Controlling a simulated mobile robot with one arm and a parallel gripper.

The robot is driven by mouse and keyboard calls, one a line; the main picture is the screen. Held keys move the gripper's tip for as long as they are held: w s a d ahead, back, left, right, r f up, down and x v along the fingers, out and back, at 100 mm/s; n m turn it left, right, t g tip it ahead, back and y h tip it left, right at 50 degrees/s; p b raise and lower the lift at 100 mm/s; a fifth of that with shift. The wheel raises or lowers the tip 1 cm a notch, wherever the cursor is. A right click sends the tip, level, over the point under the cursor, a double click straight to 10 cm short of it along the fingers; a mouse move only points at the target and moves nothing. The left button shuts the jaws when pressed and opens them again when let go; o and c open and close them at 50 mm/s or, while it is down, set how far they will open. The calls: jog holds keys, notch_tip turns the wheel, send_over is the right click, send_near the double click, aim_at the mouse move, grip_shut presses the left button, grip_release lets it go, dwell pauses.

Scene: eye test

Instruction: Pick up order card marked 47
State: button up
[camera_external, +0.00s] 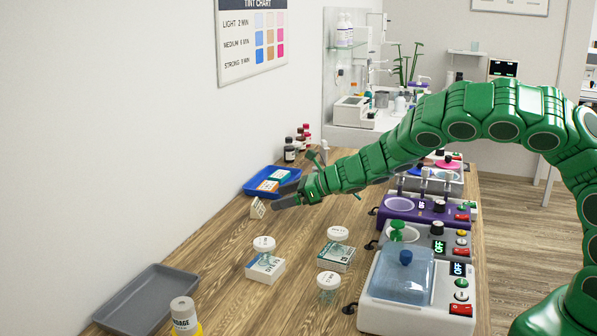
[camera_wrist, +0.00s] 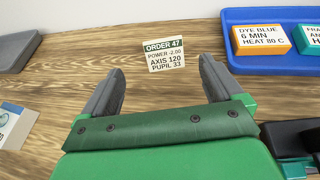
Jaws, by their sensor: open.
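The order card (camera_wrist: 163,53) is a small cream card with a dark green header reading "ORDER 47", then "POWER -2.00", "AXIS 120" and "PUPIL 33". In the external view the card (camera_external: 257,208) stands on the wooden table, tilted, left of my gripper (camera_external: 280,196). In the wrist view it lies just beyond and between the fingertips of my gripper (camera_wrist: 162,68). The two dark fingers are spread apart with nothing between them.
A blue tray (camera_wrist: 229,43) holds a "DYE BLUE" box (camera_wrist: 262,39) and another box, close to the right finger. A grey tray (camera_external: 150,298) is at front left. Lidded jars and boxes stand mid-table. Machines (camera_external: 410,285) line the right edge. A wall borders the left.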

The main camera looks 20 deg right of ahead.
aim_at(257, 204)
jog(key=shift+x, duration=2.9)
jog(key=shift+w+a+f, duration=0.25)
jog(key=shift+w+f, duration=0.05)
jog(key=shift+w, duration=0.15)
jog(key=shift+w+a, duration=0.25)
jog(key=shift+a, duration=0.05)
jog(key=shift+f, duration=0.1)
jog(key=shift+c, duration=0.2)
jog(key=c, duration=1.1)
